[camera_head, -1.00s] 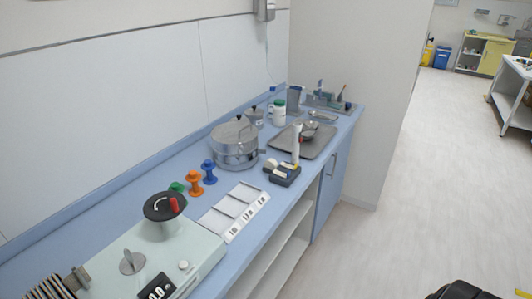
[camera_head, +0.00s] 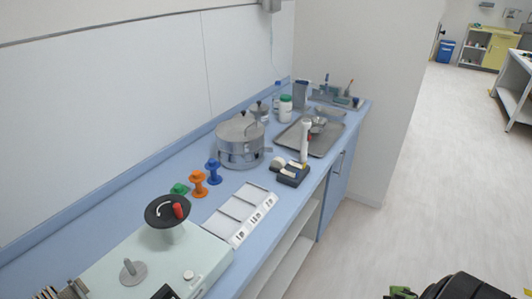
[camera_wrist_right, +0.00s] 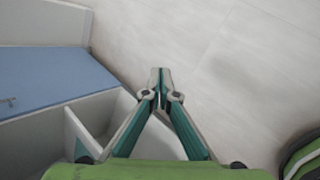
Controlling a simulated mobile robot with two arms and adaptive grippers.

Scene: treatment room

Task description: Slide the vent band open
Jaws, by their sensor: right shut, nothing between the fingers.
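A round metal drum (camera_head: 238,150) with a lid and a top handle stands on the blue counter, near its middle. A metal band runs around its side, with a small part sticking out at the right. The drum is too small in view to tell whether its vent holes are open or covered. My right gripper (camera_wrist_right: 161,72) shows in the right wrist view, shut and empty, with floor behind its tips. It is apart from the drum, which that view does not show. My left gripper is not in view.
Orange (camera_head: 198,184) and blue (camera_head: 213,171) knobbed pieces stand left of the drum. A metal tray (camera_head: 327,143) lies behind. A pale device (camera_head: 205,251) fills the near counter.

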